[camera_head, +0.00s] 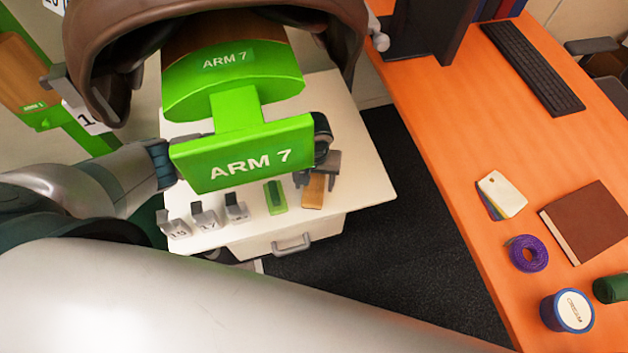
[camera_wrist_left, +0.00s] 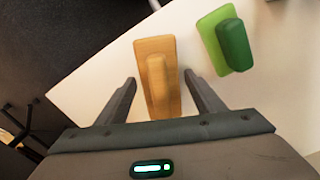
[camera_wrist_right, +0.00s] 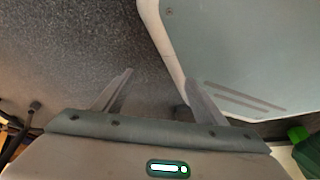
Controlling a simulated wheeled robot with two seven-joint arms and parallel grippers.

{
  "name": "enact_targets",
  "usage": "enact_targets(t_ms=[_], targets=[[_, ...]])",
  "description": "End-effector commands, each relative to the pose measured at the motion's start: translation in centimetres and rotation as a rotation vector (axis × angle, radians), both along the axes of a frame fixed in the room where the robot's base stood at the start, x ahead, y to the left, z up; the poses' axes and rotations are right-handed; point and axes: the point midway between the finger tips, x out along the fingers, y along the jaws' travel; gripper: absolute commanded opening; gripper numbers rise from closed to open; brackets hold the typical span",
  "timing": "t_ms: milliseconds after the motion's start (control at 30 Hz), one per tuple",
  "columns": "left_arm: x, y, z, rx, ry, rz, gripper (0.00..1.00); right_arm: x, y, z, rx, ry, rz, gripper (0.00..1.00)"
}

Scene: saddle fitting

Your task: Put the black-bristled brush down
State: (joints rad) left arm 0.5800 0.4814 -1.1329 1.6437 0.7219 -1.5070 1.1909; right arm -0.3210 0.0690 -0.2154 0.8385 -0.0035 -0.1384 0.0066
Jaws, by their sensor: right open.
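A wooden brush (camera_head: 313,193) lies on the white cabinet top (camera_head: 352,190). In the left wrist view the brush (camera_wrist_left: 156,75) shows its plain wooden back and raised grip; no bristles show. A green brush-like piece (camera_head: 276,197) with a darker green grip lies beside it and also shows in the left wrist view (camera_wrist_left: 234,44). I cannot see which has black bristles. My left gripper (camera_head: 317,178) is open, its fingers on either side of the wooden brush with gaps. My right gripper (camera_wrist_right: 158,88) is open and empty over dark floor; the head view does not show it.
A green stand marked ARM 7 (camera_head: 250,155) carries a brown saddle (camera_head: 110,50) close to my left arm. Several grey numbered holders (camera_head: 205,217) line the cabinet's front edge. An orange desk (camera_head: 450,140) at right holds a book (camera_head: 590,222), purple cord (camera_head: 528,254) and a tin (camera_head: 568,311).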

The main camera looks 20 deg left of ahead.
Motion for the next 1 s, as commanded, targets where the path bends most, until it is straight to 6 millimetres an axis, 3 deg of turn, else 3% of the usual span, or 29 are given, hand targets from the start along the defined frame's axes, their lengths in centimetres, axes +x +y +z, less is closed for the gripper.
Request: enact_targets(t_ms=[467, 1000], targets=[[0.0, -0.1, 0.7, -0.002, -0.001, 0.000, 0.65, -0.2, 0.0, -0.1, 0.000, 0.002, 0.000, 0.65], [0.0, -0.1, 7.2, -0.002, 0.000, 0.000, 0.65, 1.4, 0.4, 0.2, 0.009, -0.035, 0.000, 0.65]])
